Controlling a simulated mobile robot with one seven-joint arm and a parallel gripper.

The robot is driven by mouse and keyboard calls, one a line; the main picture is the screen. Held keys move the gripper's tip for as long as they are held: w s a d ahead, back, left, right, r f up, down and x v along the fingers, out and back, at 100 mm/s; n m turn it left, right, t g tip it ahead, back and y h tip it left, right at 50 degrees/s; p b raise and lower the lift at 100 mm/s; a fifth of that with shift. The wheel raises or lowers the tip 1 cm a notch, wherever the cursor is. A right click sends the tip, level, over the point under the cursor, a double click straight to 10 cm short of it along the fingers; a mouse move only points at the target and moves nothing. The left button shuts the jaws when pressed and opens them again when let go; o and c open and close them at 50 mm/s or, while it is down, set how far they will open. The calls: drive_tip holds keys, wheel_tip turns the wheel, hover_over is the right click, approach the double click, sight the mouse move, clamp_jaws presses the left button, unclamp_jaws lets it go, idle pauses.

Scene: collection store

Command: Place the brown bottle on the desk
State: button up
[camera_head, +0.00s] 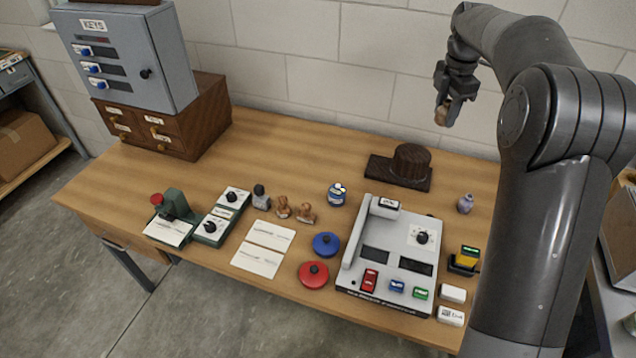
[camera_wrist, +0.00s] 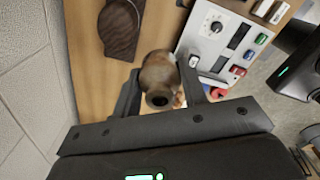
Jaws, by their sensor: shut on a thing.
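The brown bottle (camera_wrist: 158,78) is between the fingers of my gripper (camera_wrist: 163,98) in the wrist view, its dark mouth facing the camera. In the head view my gripper (camera_head: 447,105) is shut on the bottle (camera_head: 441,115) and holds it in the air near the wall, above the back of the desk. Most of the bottle is hidden by the fingers there. The wooden desk (camera_head: 300,130) stands below.
A dark wooden stand (camera_head: 408,165) lies at the back of the desk, with a grey console (camera_head: 395,255) in front and a small purple bottle (camera_head: 465,203) to the right. A key cabinet (camera_head: 130,60) stands at the left. The desk's back middle is clear.

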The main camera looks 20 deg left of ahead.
drive_tip(key=s+a+n, duration=0.2)
drive_tip(key=a+n, duration=0.1)
drive_tip(key=a, duration=1.2)
drive_tip(key=n, duration=0.4)
hover_over(288, 190)
wheel_tip(288, 190, down, 26)
drive_tip(key=shift+w+r, duration=0.1)
drive_tip(key=shift+f, duration=2.05)
drive_tip(key=shift+f, duration=0.1)
drive_tip(key=o, duration=1)
drive_tip(key=shift+o, duration=0.2)
